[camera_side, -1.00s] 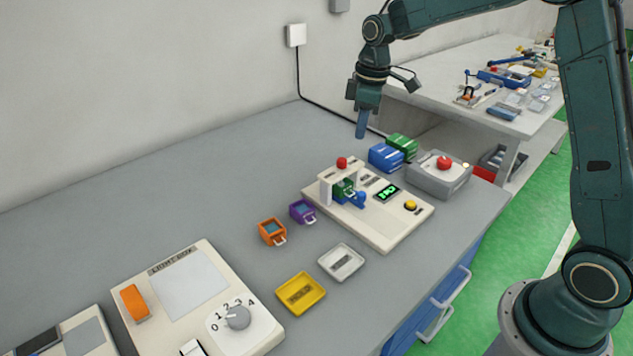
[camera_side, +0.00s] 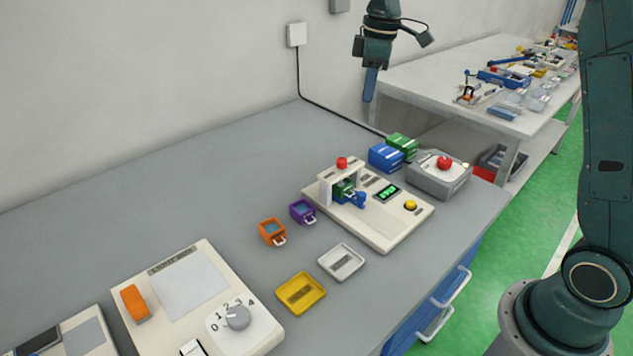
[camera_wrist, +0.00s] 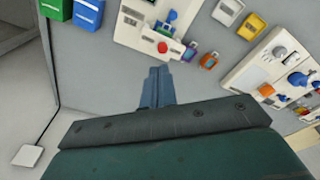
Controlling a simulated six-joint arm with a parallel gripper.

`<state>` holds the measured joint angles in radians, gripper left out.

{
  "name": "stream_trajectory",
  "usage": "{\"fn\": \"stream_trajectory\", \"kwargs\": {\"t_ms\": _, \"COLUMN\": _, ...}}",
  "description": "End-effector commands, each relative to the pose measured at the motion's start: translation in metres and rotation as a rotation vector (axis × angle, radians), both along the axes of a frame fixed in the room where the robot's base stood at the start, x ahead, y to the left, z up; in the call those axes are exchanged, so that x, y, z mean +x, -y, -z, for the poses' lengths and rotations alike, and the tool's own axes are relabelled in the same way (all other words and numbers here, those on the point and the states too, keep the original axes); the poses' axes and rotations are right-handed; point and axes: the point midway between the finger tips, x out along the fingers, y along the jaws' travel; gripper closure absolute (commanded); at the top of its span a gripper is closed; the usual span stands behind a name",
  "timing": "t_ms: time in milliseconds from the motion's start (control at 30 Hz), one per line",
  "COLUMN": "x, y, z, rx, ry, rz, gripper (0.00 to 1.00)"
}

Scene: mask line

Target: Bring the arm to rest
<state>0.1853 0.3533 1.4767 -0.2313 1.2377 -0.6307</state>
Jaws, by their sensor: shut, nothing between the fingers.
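My gripper (camera_side: 370,86) hangs high above the back of the grey bench (camera_side: 200,185), pointing down. Its blue fingers are shut with nothing between them. In the wrist view the fingers (camera_wrist: 157,88) also lie together, with bare bench around their tips. It touches nothing. The upper part of my arm runs out of the top of the side view.
Below stand a cream device with a red knob (camera_side: 390,222), a grey box with a red button (camera_side: 440,176), and blue (camera_side: 385,157) and green (camera_side: 402,144) bins. Orange (camera_side: 271,232) and purple (camera_side: 302,211) frames, yellow (camera_side: 300,293) and white (camera_side: 341,263) trays and a light box (camera_side: 220,320) lie nearer.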

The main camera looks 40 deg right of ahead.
Motion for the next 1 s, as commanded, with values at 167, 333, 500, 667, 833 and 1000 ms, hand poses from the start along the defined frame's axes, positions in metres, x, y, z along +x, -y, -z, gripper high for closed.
{"fn": "stream_trajectory", "kwargs": {"t_ms": 167, "x": -0.002, "y": -0.001, "z": -0.002, "rx": 0.000, "ry": 0.004, "rz": 0.005, "gripper": 1.00}}
{"fn": "stream_trajectory", "kwargs": {"t_ms": 333, "x": -0.015, "y": -0.007, "z": -0.011, "rx": 0.000, "ry": 0.022, "rz": 0.033, "gripper": 1.00}}
{"fn": "stream_trajectory", "kwargs": {"t_ms": 500, "x": -0.041, "y": -0.017, "z": -0.026, "rx": 0.001, "ry": 0.057, "rz": 0.095, "gripper": 1.00}}
{"fn": "stream_trajectory", "kwargs": {"t_ms": 667, "x": -0.074, "y": -0.029, "z": -0.039, "rx": 0.006, "ry": 0.097, "rz": 0.167, "gripper": 1.00}}
{"fn": "stream_trajectory", "kwargs": {"t_ms": 833, "x": -0.111, "y": -0.039, "z": -0.048, "rx": 0.015, "ry": 0.141, "rz": 0.248, "gripper": 1.00}}
{"fn": "stream_trajectory", "kwargs": {"t_ms": 1000, "x": -0.148, "y": -0.047, "z": -0.051, "rx": 0.028, "ry": 0.186, "rz": 0.326, "gripper": 1.00}}
